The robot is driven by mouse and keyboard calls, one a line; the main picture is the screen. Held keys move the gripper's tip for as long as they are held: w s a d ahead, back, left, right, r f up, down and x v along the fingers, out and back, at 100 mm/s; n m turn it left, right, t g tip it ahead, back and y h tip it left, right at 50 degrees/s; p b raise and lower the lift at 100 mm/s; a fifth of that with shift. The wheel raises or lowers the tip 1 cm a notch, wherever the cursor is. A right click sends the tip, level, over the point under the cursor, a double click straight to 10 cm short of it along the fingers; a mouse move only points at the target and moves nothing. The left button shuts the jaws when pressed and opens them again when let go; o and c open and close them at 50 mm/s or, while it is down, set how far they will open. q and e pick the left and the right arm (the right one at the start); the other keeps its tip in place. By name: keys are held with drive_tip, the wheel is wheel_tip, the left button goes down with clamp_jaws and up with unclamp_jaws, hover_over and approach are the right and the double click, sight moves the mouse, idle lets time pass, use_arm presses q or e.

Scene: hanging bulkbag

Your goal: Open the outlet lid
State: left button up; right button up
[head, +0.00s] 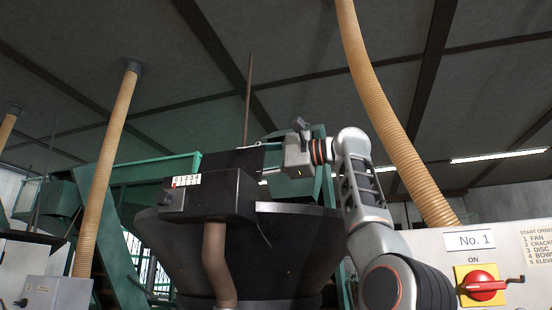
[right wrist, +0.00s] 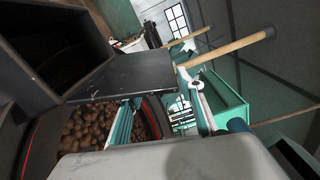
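The black outlet box (head: 215,195) stands at the near rim of a large dark hopper, with a 0-to-4 number label on its front. A dark flat panel, which looks like the outlet lid (right wrist: 135,78), shows in the right wrist view beside a dark open box mouth (right wrist: 60,45). My left gripper is not in view.
The dark hopper (head: 290,255) holds brown lumps (right wrist: 88,128), seen in the right wrist view. A brown pipe (head: 218,262) hangs below the outlet box. A green frame (head: 150,172) stands behind. A control panel with a red switch (head: 482,285) is at the right.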

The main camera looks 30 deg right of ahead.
drive_tip(key=v, duration=0.9)
drive_tip(key=shift+s+d, duration=0.1)
idle(0.3)
